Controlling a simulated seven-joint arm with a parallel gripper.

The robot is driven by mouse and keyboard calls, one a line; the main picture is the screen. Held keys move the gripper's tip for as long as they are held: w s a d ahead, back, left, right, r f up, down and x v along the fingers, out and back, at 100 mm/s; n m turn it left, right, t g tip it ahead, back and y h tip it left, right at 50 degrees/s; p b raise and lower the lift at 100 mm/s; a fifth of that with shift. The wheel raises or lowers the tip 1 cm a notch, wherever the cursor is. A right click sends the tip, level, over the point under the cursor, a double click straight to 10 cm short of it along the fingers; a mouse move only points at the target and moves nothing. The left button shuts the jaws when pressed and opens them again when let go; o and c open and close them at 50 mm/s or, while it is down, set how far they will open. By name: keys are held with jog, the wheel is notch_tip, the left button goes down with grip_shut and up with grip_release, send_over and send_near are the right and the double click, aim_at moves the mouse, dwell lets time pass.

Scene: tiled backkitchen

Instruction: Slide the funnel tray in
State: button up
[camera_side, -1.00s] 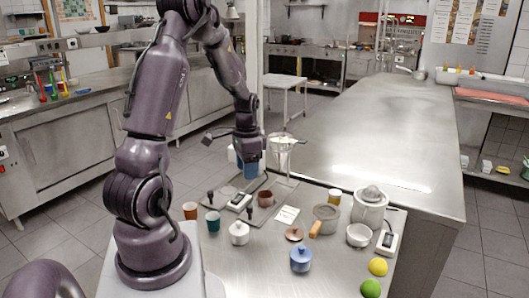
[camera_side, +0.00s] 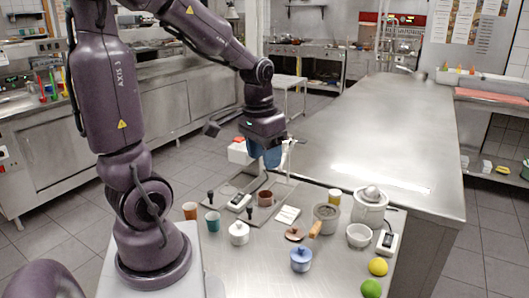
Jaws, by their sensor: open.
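My gripper (camera_side: 265,156), with blue fingers, is open above the back of the small steel table (camera_side: 260,270), pointing down. Just to its right a thin upright stand (camera_side: 291,158) shows; its upper part is largely covered by my gripper, and I cannot tell if they touch. I cannot clearly make out a funnel tray. A grey board (camera_side: 283,190) lies on the table below my gripper, with a brown cup (camera_side: 265,198) on it.
A scale (camera_side: 238,202), teal cup (camera_side: 213,222), white lidded pot (camera_side: 239,233), blue lidded pot (camera_side: 301,259), wooden-handled grey pan (camera_side: 326,214), white juicer (camera_side: 370,206), bowl (camera_side: 359,235), lemon (camera_side: 378,266) and lime (camera_side: 371,288) stand around. The long steel counter (camera_side: 390,140) is mostly clear.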

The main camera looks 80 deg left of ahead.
jog(key=shift+d+r, duration=0.3)
jog(key=shift+d, duration=0.1)
jog(key=shift+s+f, duration=0.1)
jog(key=shift+s, duration=0.05)
